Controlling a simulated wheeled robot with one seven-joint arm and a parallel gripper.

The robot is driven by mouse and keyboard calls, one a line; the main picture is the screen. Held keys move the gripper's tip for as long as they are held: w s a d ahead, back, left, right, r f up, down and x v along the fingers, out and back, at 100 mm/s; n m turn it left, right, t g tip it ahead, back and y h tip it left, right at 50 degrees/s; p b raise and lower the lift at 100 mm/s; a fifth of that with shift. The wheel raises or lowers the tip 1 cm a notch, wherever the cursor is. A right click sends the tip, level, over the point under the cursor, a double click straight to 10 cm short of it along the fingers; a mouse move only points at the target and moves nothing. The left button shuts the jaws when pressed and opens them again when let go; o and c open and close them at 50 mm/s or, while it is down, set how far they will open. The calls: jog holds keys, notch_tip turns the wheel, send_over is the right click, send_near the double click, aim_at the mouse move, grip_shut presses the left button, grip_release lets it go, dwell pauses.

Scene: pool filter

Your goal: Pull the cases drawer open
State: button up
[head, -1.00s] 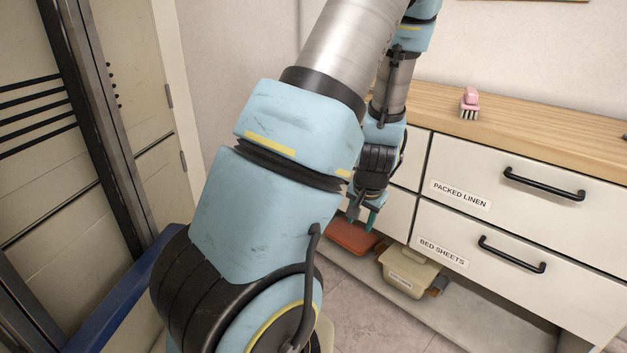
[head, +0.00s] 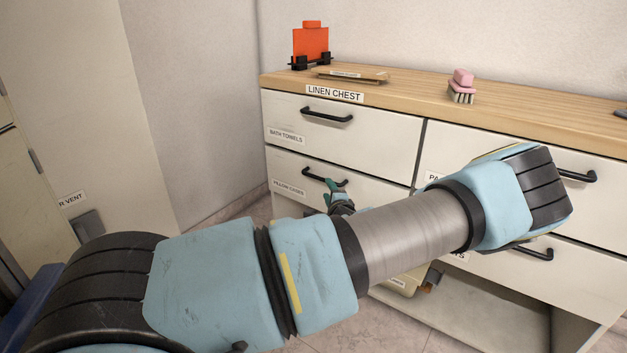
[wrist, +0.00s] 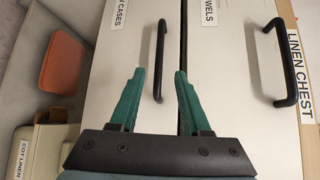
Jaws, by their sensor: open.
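The pillow cases drawer (head: 352,188) is the lower left drawer of the linen chest, a white front with a black bar handle (head: 325,178). It looks shut, flush with its neighbours. My gripper (head: 337,186) is at the right part of this handle, partly hidden behind my arm. In the wrist view, my open gripper (wrist: 159,72) has two green fingers, one on each side of the handle (wrist: 160,55). The bar runs lengthwise between them. I cannot tell whether a finger touches it. The drawer label (wrist: 119,14) is cut off there.
The bath towels drawer (head: 345,140), with its own handle (head: 327,115), lies just above. Right-hand drawers are partly behind my arm. An orange-red item (wrist: 61,62) and a beige bin (wrist: 40,150) sit below. A pink brush (head: 462,86) stands on the top (head: 420,92).

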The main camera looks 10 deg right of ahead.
aim_at(323, 180)
jog(key=w, duration=0.3)
jog(key=w+f, duration=0.1)
jog(key=w, duration=0.5)
jog(key=shift+w+d+f, duration=0.1)
jog(key=shift+w+f, duration=0.1)
jog(key=shift+w, duration=0.05)
grip_shut()
dwell(1.0)
